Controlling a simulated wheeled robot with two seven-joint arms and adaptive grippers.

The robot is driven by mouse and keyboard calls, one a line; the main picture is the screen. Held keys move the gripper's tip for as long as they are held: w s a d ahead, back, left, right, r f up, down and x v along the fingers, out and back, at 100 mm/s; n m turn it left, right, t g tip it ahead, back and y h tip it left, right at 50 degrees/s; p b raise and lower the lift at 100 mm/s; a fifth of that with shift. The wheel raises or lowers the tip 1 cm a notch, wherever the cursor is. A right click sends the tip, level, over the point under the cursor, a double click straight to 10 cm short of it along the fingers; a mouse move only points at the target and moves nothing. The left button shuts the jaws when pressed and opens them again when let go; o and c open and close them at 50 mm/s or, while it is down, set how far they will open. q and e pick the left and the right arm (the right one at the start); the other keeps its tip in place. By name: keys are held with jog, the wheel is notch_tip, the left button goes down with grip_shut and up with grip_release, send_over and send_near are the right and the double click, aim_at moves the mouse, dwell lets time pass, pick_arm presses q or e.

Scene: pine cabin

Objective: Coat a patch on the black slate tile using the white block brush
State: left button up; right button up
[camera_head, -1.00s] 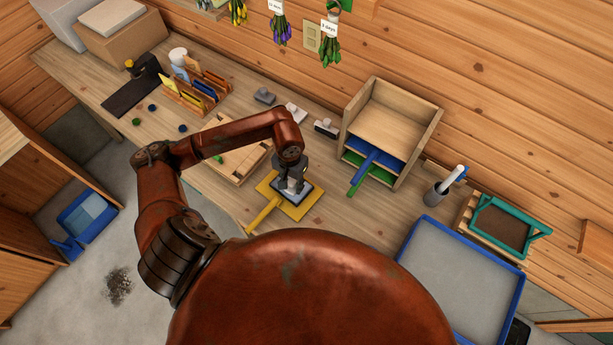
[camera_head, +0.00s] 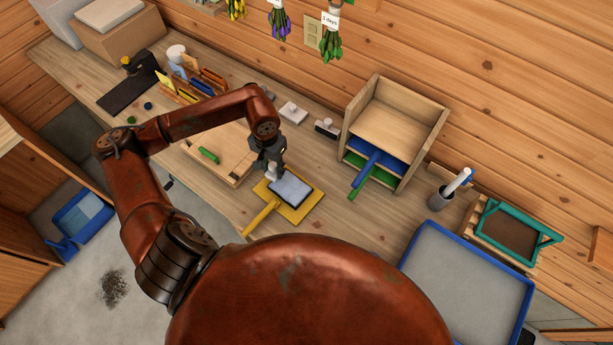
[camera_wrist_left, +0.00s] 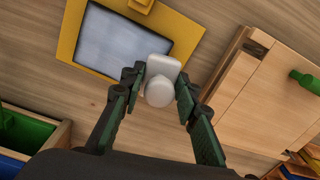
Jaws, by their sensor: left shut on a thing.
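The slate tile (camera_head: 290,190) lies on a yellow board with a handle (camera_head: 262,216) on the bench. A pale grey patch covers most of its face, with a dark rim showing around it. In the left wrist view the tile (camera_wrist_left: 120,42) is at the upper left. My left gripper (camera_head: 271,168) is shut on the white block brush (camera_wrist_left: 160,90), whose round knob faces the wrist camera. The brush is beside the tile's upper-left edge in the head view; its underside is hidden and I cannot tell its height. My right gripper is not in view.
A wooden board with a green-handled piece (camera_head: 208,156) lies left of the tile. A wooden shelf box (camera_head: 395,120) with blue and green boards stands to the right. Small block brushes (camera_head: 327,128) sit behind. A dark flat board (camera_head: 128,95) lies at the far left.

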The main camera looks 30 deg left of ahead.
pick_arm(q)
jog(key=shift+s+r, duration=0.2)
jog(key=shift+r, duration=0.65)
jog(key=shift+r+p, duration=0.9)
jog(key=shift+r, duration=1.1)
jog(key=shift+d, duration=0.15)
